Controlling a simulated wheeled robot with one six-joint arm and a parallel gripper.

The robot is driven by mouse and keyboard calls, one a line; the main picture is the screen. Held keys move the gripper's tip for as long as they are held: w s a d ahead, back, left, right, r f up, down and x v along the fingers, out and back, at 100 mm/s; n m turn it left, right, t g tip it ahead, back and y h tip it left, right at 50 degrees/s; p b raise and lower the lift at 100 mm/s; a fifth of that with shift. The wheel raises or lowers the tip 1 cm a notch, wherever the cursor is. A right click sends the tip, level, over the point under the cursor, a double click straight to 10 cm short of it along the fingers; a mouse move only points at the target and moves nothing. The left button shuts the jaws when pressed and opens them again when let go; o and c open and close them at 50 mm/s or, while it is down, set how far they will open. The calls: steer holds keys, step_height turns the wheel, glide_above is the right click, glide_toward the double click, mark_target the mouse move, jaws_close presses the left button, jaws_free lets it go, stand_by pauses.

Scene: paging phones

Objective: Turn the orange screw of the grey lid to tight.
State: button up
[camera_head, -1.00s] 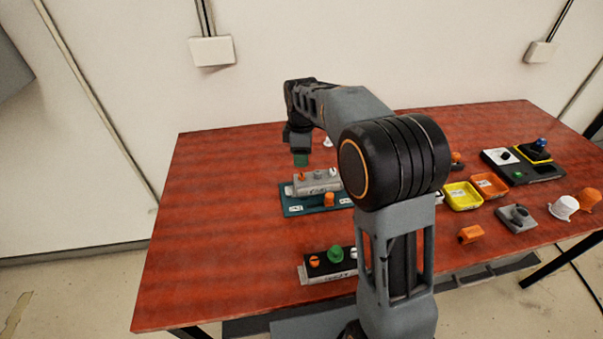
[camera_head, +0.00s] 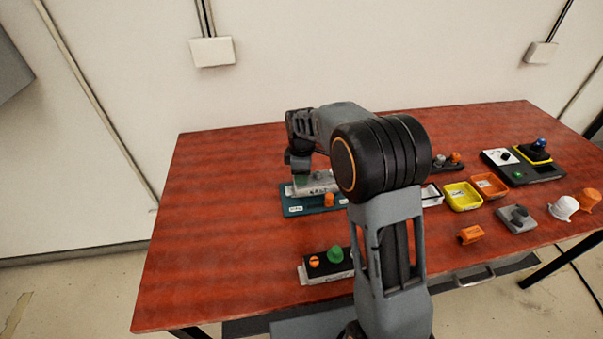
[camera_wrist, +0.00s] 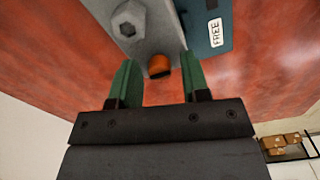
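The grey lid (camera_head: 322,186) lies on a teal base (camera_head: 291,201) left of my arm. In the wrist view the lid (camera_wrist: 152,38) has a pale hex-shaped fitting (camera_wrist: 128,23). An orange screw (camera_wrist: 159,66) is at its near end. My gripper (camera_wrist: 155,70) has green fingers. They are open, one on each side of the orange screw, with a gap visible to both. In the head view my gripper (camera_head: 301,180) is over the left end of the lid and hides the screw there.
A black-topped block (camera_head: 325,268) with a green knob (camera_head: 336,254) is nearer the front. Yellow (camera_head: 463,197) and orange (camera_head: 489,185) trays are right of my arm. The table's left side is clear.

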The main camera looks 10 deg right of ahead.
jaws_close()
steer(key=shift+m, duration=0.6)
steer(key=m, duration=0.8)
steer(key=shift+p, duration=0.3)
steer(key=m, duration=0.4)
steer(key=shift+m, duration=2.3)
